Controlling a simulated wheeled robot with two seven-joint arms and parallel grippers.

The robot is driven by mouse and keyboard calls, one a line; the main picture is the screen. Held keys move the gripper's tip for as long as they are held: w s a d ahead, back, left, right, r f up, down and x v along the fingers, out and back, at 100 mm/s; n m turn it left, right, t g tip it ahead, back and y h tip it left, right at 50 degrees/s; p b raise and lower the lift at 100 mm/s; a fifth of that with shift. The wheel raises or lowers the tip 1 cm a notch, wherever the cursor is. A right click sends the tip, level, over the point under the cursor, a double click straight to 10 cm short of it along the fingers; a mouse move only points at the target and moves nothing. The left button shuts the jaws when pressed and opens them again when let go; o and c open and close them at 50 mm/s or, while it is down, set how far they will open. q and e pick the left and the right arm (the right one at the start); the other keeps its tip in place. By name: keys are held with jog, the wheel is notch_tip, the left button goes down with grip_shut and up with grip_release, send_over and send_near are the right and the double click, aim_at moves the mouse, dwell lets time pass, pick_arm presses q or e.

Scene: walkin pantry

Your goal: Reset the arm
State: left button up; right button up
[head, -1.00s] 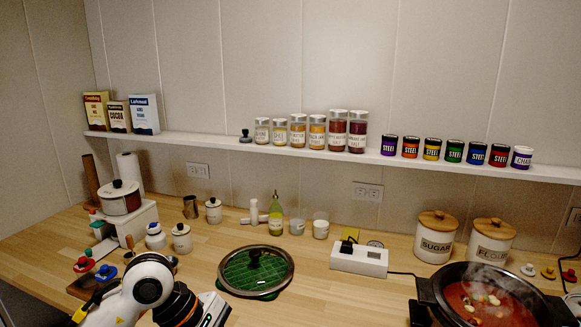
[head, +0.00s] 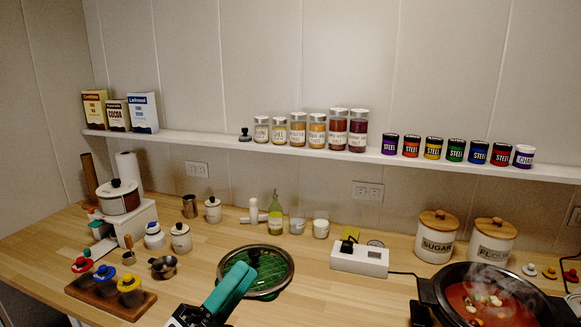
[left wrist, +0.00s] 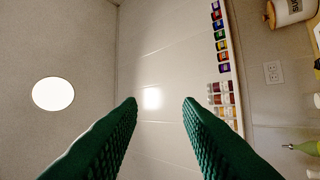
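My left gripper (head: 241,274) comes up from the bottom edge of the head view, with green fingers in front of the round glass lid on the counter. In the left wrist view the two ridged green fingers of my left gripper (left wrist: 159,103) stand wide apart with nothing between them. That camera looks at the bare wall and ceiling, with the shelf jars sideways at the right. Most of the left arm is below the head view. My right gripper shows in neither view.
The glass lid (head: 256,272) lies mid-counter. A white power box (head: 360,260) and a steaming cooker (head: 492,300) are to the right. A shelf (head: 330,155) runs along the wall.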

pick_arm(q)
jog(key=a+f+n+g+y, duration=0.1)
jog(key=a+f+n+y, duration=0.6)
jog(key=f+n+y, duration=0.4)
jog(key=a+f+n+g+y, duration=0.2)
jog(key=a+f+n+y, duration=0.6)
jog(key=n, duration=0.5)
jog(key=s+d+f+n+g+h, duration=0.2)
jog(key=s+f+n+g, duration=0.3)
jog(key=s+f+g, duration=1)
jog(key=s+f+t, duration=0.1)
jog(key=s+f, duration=0.2)
jog(key=f, duration=1)
jog(key=s+f+t, duration=0.2)
jog(key=s+f, duration=0.1)
jog(key=f, duration=1.1)
jog(key=s+a+f+g, duration=0.1)
jog(key=s+a+f, duration=0.2)
jog(key=s+f, duration=1.2)
jog(key=shift+s+f+m+g+y, duration=0.3)
jog(key=shift+s+f, duration=0.1)
jog(key=shift+s, duration=0.2)
